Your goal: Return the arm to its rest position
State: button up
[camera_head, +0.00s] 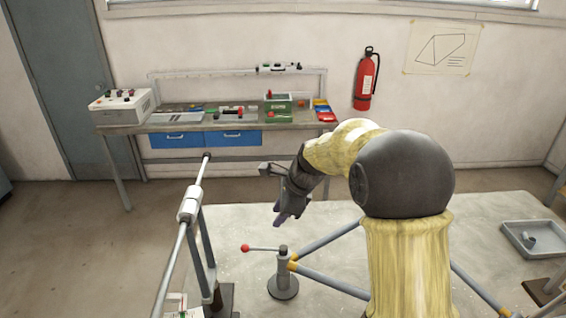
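My arm rises at the right of the head view, yellow with a large dark rounded joint, and bends left over the pale table (480,222). My gripper (284,214) is at the arm's end, dark, pointing down and to the left. It hangs in the air above and behind the post with the red-ball lever (283,280), apart from it as far as I can see. Its fingers are small and partly hidden by the wrist, so I cannot tell whether they are open or shut. I see no clear object held in it.
A long tube in a white clamp (189,204) slopes up left of my gripper. Grey-blue jig tubes (328,240) meet at the lever post. A grey tray (535,238) lies at right.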

jog(key=s+d+f+n+h, duration=0.2)
jog(key=s+d+f+n, duration=0.1)
jog(key=s+d+n, duration=0.5)
jog(key=s+d+f+n+h, duration=0.2)
jog(key=s+d+n, duration=0.7)
jog(key=s, duration=0.5)
jog(key=shift+d+f+t+h, duration=0.3)
jog(key=shift+f, duration=0.25)
